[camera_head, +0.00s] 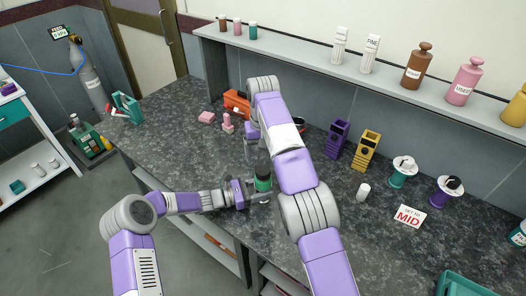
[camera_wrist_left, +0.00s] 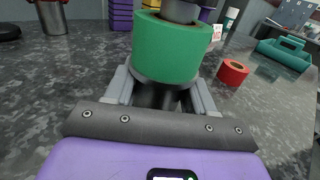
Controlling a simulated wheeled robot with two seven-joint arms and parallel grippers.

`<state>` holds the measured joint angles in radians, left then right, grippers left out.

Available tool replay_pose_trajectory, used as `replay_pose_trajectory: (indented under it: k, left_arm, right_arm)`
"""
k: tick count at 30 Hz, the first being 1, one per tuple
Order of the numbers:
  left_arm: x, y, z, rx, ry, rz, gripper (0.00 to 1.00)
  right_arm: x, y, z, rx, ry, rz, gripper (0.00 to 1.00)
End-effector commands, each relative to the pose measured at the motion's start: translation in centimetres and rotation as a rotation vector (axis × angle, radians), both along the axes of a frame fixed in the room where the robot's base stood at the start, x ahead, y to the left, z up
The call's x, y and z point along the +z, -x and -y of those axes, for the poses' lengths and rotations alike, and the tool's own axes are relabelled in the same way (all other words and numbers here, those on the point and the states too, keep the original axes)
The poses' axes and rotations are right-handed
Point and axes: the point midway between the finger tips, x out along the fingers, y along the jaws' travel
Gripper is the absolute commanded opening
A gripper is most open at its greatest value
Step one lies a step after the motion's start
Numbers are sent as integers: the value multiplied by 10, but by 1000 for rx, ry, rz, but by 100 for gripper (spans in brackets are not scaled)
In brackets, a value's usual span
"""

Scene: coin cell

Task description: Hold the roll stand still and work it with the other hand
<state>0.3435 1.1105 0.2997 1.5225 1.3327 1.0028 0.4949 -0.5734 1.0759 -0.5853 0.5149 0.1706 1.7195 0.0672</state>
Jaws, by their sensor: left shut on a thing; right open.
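The roll stand with its green roll (camera_head: 263,182) stands upright on the dark speckled bench, in front of my left gripper (camera_head: 258,196). In the left wrist view the green roll (camera_wrist_left: 170,48) sits on a dark base, with a grey core at its top. My left gripper's fingers (camera_wrist_left: 160,97) are shut on the dark lower part of the stand, one on each side. My right gripper (camera_head: 251,152) is open behind the stand, pointing down and apart from it. My right arm partly covers the area to the right.
A red roll (camera_wrist_left: 232,72) lies near the stand. Pink blocks (camera_head: 207,117) and an orange object (camera_head: 236,100) are behind.

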Motion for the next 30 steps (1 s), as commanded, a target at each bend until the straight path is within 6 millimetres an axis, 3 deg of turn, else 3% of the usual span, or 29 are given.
replay_pose_trajectory:
  k: [10, 11, 16, 25, 30]
  left_arm:
    - [0, 0, 0, 0, 0, 0, 0]
    - [0, 0, 0, 0, 0, 0, 59]
    - [0, 0, 0, 0, 0, 0, 84]
    - [0, 0, -2, 1, 0, 0, 84]
    - [1, 6, -22, 4, -1, -1, 84]
  right_arm:
    - [2, 0, 0, 0, 0, -1, 79]
    - [2, 0, 0, 0, 0, -1, 79]
    - [2, 0, 0, 0, 0, 0, 79]
    - [2, 0, 0, 0, 0, 0, 79]
    - [7, 0, 0, 0, 0, 0, 79]
